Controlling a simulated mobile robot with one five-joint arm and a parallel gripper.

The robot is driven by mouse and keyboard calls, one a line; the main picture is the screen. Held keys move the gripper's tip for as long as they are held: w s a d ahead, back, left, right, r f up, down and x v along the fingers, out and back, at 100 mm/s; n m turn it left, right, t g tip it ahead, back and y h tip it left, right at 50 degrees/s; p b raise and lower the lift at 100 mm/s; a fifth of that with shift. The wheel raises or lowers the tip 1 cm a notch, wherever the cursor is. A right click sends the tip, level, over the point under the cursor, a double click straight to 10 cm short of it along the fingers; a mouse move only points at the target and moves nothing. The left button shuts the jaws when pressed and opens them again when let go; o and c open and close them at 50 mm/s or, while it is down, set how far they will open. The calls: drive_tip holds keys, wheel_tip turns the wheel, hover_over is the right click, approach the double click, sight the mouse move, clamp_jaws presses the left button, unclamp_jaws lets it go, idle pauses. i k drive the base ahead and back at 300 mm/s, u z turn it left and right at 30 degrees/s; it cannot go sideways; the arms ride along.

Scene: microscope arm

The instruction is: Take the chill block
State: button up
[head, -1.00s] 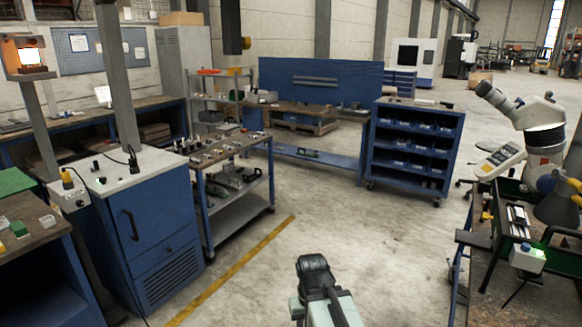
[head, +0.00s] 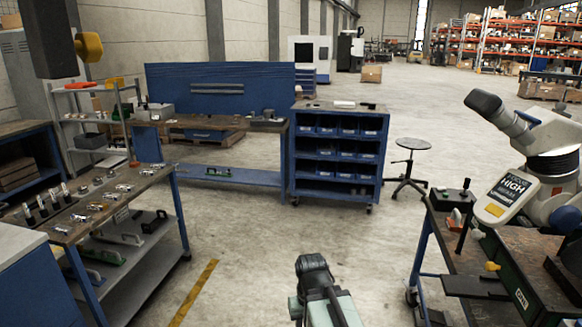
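I cannot pick out a chill block for certain in the head view. Small metal pieces (head: 97,206) and several dark upright pieces (head: 45,205) stand on the top of the left workbench (head: 150,180). On its lower shelves lie flat pieces with handles, one of them green (head: 103,254). They are too small to name surely. Part of my own arm shows at the bottom centre, over the floor and apart from all benches. My gripper's fingers do not show.
A blue bin cart (head: 338,190) and a blue bench with a back panel (head: 220,90) stand ahead. A stool (head: 410,165) is beside the cart. A microscope (head: 535,150) stands on the right bench. The floor between (head: 290,235) is clear, with a yellow line (head: 195,292) at left.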

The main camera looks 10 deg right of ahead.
sight(453, 224)
drive_tip(key=z, duration=0.45)
drive_tip(key=i, duration=2.1)
drive_tip(key=z, duration=0.3)
drive_tip(key=i, duration=0.95)
